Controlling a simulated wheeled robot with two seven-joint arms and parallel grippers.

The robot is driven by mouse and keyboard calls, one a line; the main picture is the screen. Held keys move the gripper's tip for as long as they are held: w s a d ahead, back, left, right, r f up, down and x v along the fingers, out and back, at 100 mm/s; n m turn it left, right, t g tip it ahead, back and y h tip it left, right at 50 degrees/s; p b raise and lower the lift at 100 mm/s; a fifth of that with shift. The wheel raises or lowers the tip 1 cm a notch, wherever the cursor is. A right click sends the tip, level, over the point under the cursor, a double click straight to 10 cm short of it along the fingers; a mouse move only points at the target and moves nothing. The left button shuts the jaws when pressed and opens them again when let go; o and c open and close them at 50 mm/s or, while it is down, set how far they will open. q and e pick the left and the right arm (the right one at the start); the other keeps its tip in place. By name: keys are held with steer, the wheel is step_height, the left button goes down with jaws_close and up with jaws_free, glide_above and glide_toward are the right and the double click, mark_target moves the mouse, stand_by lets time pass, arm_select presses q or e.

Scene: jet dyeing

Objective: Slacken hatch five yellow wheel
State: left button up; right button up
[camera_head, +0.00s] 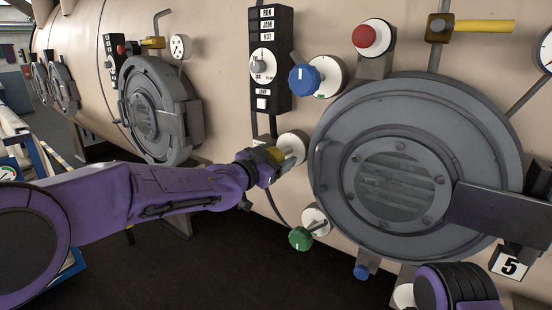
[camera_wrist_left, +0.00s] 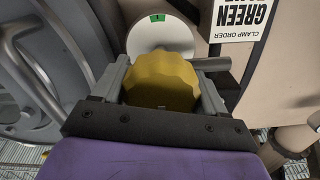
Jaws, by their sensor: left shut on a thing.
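The yellow wheel (camera_wrist_left: 160,80) sits between the two fingers of my left gripper (camera_wrist_left: 162,95), which is shut on it. In the head view the left gripper (camera_head: 262,160) reaches in from the left, with the yellow wheel (camera_head: 274,154) mostly hidden by it. A white round disc (camera_head: 293,145) is behind the wheel; in the wrist view it bears a green mark at its top. The grey round hatch (camera_head: 400,180) is right of the wheel, with the number 5 plate (camera_head: 510,265) at its lower right. My right gripper does not show clearly; only a purple arm part is at the bottom right.
A black control panel (camera_head: 270,60) is above the gripper. A yellow lever (camera_head: 484,26) is at the top right. Another hatch (camera_head: 150,110) is further left.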

arm_select(q)
steer(key=shift+f, duration=0.2)
steer(key=o, duration=1)
steer(key=shift+r, duration=0.1)
steer(key=shift+c, duration=0.2)
steer(key=shift+s+a, duration=0.2)
steer(key=shift+s, duration=0.05)
steer(key=b+v, duration=0.3)
steer(key=v, duration=0.7)
